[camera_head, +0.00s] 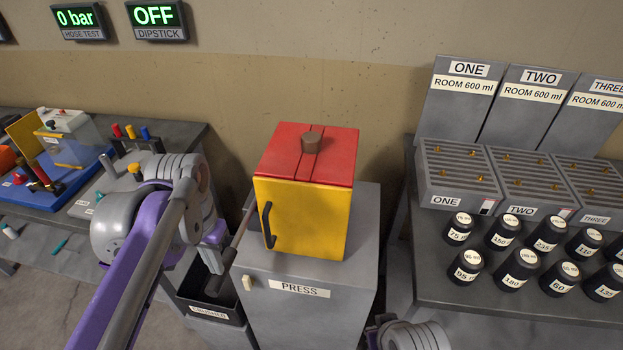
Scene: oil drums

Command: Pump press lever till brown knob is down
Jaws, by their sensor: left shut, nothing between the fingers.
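The press is a grey cabinet labelled PRESS (310,292) with a yellow box (312,222) on top. The box has a red split lid and a black door handle. The brown knob (312,142) stands up from the middle of the lid.
Left is a bench (180,128) with a blue tray (45,190). Wall displays read 0 bar and OFF.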

